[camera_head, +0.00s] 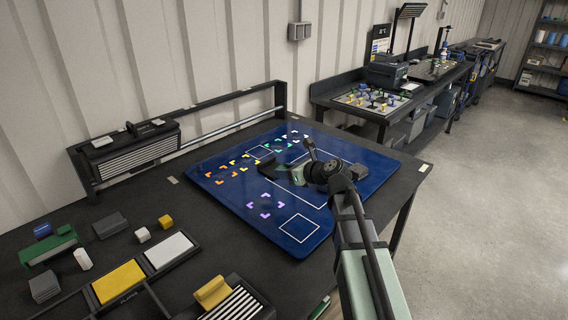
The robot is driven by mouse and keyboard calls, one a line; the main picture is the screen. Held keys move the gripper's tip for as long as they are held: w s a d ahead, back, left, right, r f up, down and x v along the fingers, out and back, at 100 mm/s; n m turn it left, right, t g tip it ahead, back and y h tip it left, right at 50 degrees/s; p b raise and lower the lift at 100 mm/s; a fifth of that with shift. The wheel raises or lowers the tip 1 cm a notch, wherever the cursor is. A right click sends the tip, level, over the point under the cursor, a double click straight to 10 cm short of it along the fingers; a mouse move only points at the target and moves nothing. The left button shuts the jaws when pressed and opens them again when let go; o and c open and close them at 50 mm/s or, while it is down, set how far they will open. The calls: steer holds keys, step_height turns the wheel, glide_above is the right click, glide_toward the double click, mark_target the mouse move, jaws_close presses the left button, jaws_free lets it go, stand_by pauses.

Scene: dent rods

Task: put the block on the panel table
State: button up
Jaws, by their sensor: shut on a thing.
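The blue panel (205,175) lies on the dark table, with white outlined squares and coloured corner marks in orange, yellow, white, green and purple. My gripper (272,170) is low over the middle of the panel, reaching in from the right. It is shut on a block, but the block is hard to tell from the dark fingers at this size. I cannot tell whether the block touches the panel. My wrist and arm cover part of the panel's right side.
Several loose blocks lie at the left, including a yellow one (166,221), a white one (142,234) and a dark grey one (110,225). Trays with a yellow pad (119,282) and a white pad (169,250) stand in front. A rail (225,129) runs along the back.

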steer(key=w+d, duration=0.4)
steer(key=w, duration=0.7)
steer(key=w+d, duration=0.4)
steer(key=w, duration=0.7)
step_height(320, 180, down, 9)
steer(key=shift+a+f, duration=0.1)
steer(key=shift+f, duration=0.1)
steer(key=shift+f, duration=0.1)
steer(key=o, duration=1)
